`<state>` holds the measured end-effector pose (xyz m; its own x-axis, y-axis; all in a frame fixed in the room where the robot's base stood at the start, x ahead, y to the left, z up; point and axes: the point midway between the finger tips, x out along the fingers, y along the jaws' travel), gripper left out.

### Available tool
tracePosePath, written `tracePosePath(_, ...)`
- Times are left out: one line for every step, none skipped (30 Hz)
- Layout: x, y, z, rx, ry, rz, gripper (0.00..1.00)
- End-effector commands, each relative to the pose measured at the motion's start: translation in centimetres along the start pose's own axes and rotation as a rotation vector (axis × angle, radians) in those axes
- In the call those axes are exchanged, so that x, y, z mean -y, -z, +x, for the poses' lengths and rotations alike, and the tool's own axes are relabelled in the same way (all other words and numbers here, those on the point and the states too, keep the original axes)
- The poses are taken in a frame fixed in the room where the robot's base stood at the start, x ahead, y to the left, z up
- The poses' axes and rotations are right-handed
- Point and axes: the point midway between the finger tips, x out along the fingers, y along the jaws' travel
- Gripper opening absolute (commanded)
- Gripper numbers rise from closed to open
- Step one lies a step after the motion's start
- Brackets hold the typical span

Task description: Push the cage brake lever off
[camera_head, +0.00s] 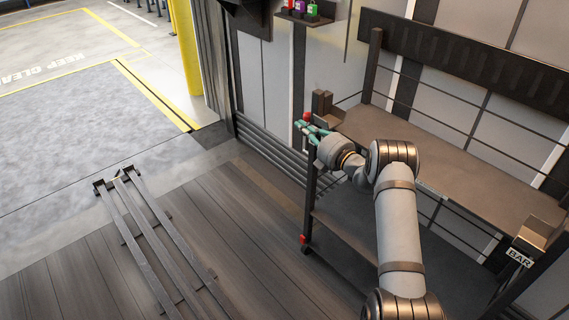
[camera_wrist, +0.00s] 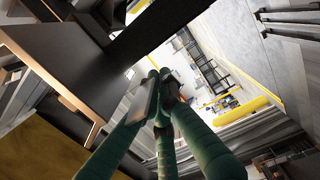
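The cage (camera_head: 374,42) is a dark metal frame with wire rails, a brown upper shelf and a lower deck, at the right of the head view. A small red part (camera_head: 306,116) shows at the near left post, by my fingertips. Another red part (camera_head: 303,239) sits at the foot of that post. I cannot tell for certain which one is the brake lever. My gripper (camera_head: 304,127) has green fingers and is beside the post top; contact is unclear. In the wrist view its fingers (camera_wrist: 162,82) come together at the tips, with nothing seen between them.
A metal rail frame (camera_head: 150,235) lies on the floor at the left. A small shelf (camera_head: 303,18) with coloured bottles hangs on the back wall. A yellow post (camera_head: 186,45) stands by the door.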

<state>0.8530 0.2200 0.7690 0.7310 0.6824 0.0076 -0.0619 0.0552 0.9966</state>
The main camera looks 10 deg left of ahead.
Motion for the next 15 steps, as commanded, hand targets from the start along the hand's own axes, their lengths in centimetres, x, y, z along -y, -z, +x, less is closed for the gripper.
tracePosePath(-0.2,0.3,0.0,-0.001,0.001,0.002,0.00)
tracePosePath(-0.3,0.5,-0.1,-0.001,0.002,0.003,0.00)
tracePosePath(-0.5,0.8,-0.2,-0.001,0.002,0.002,0.00)
tracePosePath(-0.6,1.1,-0.3,0.000,0.002,0.004,0.00)
tracePosePath(-0.8,1.5,-0.4,0.001,0.002,0.003,0.00)
tracePosePath(-1.0,2.0,-0.6,0.002,0.003,0.004,0.00)
tracePosePath(-1.1,2.5,-0.8,0.003,0.004,0.005,0.00)
tracePosePath(-1.3,3.1,-0.9,0.004,0.004,0.006,0.00)
tracePosePath(-1.1,3.1,-1.6,0.011,0.005,0.005,0.00)
tracePosePath(-0.8,2.8,-2.5,0.015,0.006,0.004,0.00)
tracePosePath(-0.8,2.8,-3.2,0.014,0.005,0.004,0.00)
tracePosePath(-0.9,2.9,-4.2,0.014,0.004,0.004,0.00)
tracePosePath(-0.9,2.8,-4.8,0.014,0.004,0.005,0.00)
tracePosePath(-0.8,2.9,-5.5,0.013,0.005,0.004,0.00)
tracePosePath(-0.9,3.0,-6.3,0.013,0.004,0.004,0.00)
